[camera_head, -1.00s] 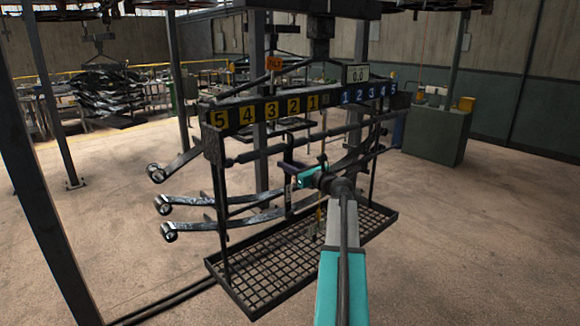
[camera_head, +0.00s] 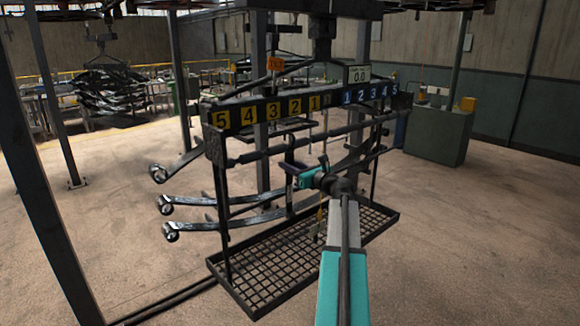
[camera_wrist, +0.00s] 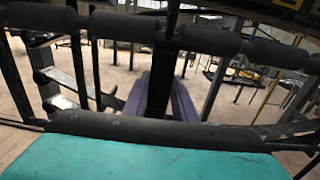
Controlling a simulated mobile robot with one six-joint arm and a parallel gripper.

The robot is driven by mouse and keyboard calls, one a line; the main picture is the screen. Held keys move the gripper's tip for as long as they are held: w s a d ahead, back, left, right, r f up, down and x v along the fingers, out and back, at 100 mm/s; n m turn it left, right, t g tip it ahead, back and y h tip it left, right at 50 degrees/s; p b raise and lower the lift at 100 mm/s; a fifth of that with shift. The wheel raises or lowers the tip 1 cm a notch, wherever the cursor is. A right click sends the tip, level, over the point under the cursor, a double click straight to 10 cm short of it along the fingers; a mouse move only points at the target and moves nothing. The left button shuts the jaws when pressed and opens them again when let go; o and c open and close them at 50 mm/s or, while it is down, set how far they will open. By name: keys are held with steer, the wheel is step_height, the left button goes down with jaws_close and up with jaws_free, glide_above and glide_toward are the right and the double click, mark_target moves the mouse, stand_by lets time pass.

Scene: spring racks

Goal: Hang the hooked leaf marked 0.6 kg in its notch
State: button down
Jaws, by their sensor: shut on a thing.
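My gripper (camera_head: 296,172) is inside the rack frame, below the numbered beam (camera_head: 270,114). It is shut on the dark upright stem of the hooked leaf (camera_head: 290,200). The stem runs down toward a curved leaf with a rolled eye at its left end. In the wrist view, a dark upright strap (camera_wrist: 162,75) stands at the purple jaws (camera_wrist: 182,105). The beam has yellow plates 5 to 1 on the left and blue plates 1 to 5 on the right. I cannot read a 0.6 kg mark, and the stem's top is unclear.
A dark round bar (camera_head: 262,153) crosses below the beam. A mesh tray (camera_head: 254,308) hangs underneath. Other leaf ends (camera_head: 159,173) stick out at left. A steel post (camera_head: 40,190) stands at far left; the right floor is clear.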

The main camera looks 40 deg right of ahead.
steer(key=shift+f+b, duration=0.65)
steer(key=shift+f, duration=0.5)
steer(key=c, duration=1.4)
jaws_free()
steer(key=shift+o, duration=0.2)
steer(key=shift+f, duration=0.1)
steer(key=s+a+b, duration=0.1)
steer(key=s+b, duration=0.3)
steer(key=s, duration=0.9)
steer(key=shift+s, duration=0.35)
steer(key=shift+s, duration=0.1)
